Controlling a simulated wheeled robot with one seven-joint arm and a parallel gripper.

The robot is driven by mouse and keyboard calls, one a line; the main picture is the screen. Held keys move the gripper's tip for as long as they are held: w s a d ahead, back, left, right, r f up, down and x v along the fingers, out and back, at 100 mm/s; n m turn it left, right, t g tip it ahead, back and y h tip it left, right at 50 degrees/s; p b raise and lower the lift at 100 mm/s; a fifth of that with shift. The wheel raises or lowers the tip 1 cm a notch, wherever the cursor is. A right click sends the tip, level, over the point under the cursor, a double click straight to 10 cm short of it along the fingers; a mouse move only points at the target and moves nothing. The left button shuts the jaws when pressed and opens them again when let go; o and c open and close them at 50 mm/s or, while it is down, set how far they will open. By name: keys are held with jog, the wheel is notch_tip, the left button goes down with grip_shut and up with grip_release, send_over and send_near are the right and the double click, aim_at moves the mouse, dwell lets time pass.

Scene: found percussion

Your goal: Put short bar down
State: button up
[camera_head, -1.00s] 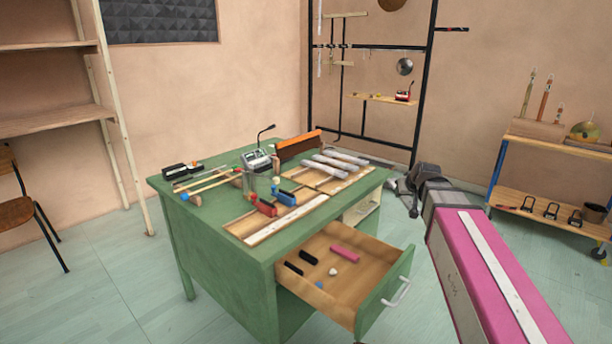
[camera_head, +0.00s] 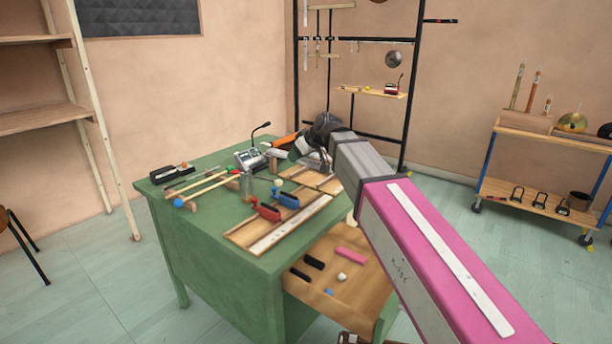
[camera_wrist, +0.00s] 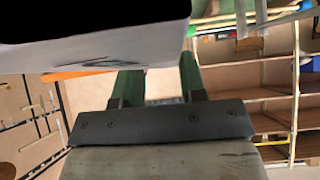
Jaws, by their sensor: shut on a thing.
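My gripper (camera_head: 308,148) is over the back right of the green table, near the pale bars (camera_head: 316,160) there, and largely covers them. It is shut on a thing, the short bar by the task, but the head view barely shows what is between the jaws. In the wrist view the fingers (camera_wrist: 160,85) show beyond a dark plate with screws. A large pale block with a dark face and a scribbled mark (camera_wrist: 110,50) fills the upper left, close to the camera; I cannot tell whether it is the bar. Contact with the table cannot be judged.
The green table (camera_head: 210,218) carries mallets (camera_head: 205,186), a device with a microphone (camera_head: 250,158), red and blue clamps (camera_head: 286,199) and wooden frames (camera_head: 245,236). The drawer below (camera_head: 355,290) stands open with small pieces inside. A black rack (camera_head: 415,90) stands behind.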

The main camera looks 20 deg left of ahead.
jog(key=shift+s+a+r, duration=0.15)
jog(key=shift+a+r, duration=0.05)
jog(key=shift+a, duration=0.3)
jog(key=w+d+f, duration=0.1)
jog(key=w+f, duration=0.1)
jog(key=w, duration=0.1)
jog(key=w+d+f, duration=0.1)
jog(key=w+f, duration=0.1)
jog(key=w, duration=0.2)
jog(key=w+d+f, duration=0.2)
jog(key=w+f, duration=0.1)
jog(key=w, duration=0.1)
jog(key=shift+f, duration=1.8)
jog(key=shift+f, duration=0.2)
jog(key=o, duration=1.1)
